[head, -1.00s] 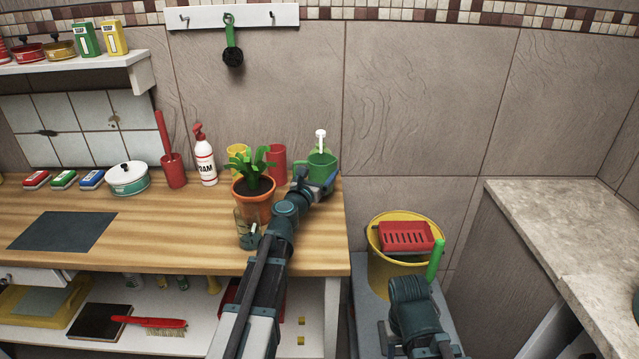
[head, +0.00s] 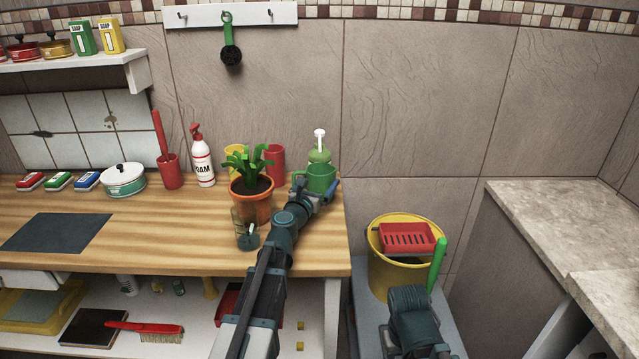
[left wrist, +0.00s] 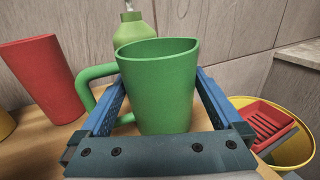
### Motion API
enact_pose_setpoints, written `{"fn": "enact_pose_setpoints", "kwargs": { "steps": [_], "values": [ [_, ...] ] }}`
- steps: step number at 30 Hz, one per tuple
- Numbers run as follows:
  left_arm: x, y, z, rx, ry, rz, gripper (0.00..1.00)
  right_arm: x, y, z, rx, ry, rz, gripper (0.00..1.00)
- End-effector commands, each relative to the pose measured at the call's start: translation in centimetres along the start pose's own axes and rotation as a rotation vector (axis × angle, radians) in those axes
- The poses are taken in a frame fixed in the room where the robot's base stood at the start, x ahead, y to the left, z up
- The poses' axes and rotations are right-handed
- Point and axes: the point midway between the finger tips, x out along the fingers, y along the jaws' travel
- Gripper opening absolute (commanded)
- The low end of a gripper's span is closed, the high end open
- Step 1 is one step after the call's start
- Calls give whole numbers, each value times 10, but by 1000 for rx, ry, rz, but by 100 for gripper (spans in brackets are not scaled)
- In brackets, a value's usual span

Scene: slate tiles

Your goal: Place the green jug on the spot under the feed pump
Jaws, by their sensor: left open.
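The green jug (head: 321,179) stands upright near the back right of the wooden counter, in front of the feed pump, a light green bottle (head: 319,156) with a white head. In the left wrist view the jug (left wrist: 160,88) is between the spread blue fingers of my left gripper (left wrist: 165,105), its handle to the left. The pump bottle (left wrist: 134,28) is right behind it. My left gripper (head: 318,195) is open around the jug. No marked spot shows; the jug may hide it. My right gripper is out of sight; only its arm shows at the lower right.
A potted plant (head: 251,198) and a glass jar (head: 245,228) stand left of my left arm. A red cup (head: 275,161) is left of the jug. Right of the counter, a yellow bucket (head: 390,275) holds a red tray (head: 407,238). The counter's front middle is clear.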

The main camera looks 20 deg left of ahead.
Motion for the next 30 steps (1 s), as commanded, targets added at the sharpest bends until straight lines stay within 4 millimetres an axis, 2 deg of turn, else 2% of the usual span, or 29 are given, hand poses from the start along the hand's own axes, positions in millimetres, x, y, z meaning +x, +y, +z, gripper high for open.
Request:
{"fn": "enact_pose_setpoints", "kwargs": {
  "steps": [3,8,21,25,30],
  "values": [
    [0,0,5,0,0,0,100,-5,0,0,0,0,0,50],
    [-21,0,3,0,0,0,100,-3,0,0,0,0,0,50],
    [-107,0,2,0,0,2,100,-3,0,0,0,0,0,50],
    [-118,0,2,0,0,0,100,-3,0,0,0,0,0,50],
    [-121,0,2,0,0,0,100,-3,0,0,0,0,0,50]
  ]
}}
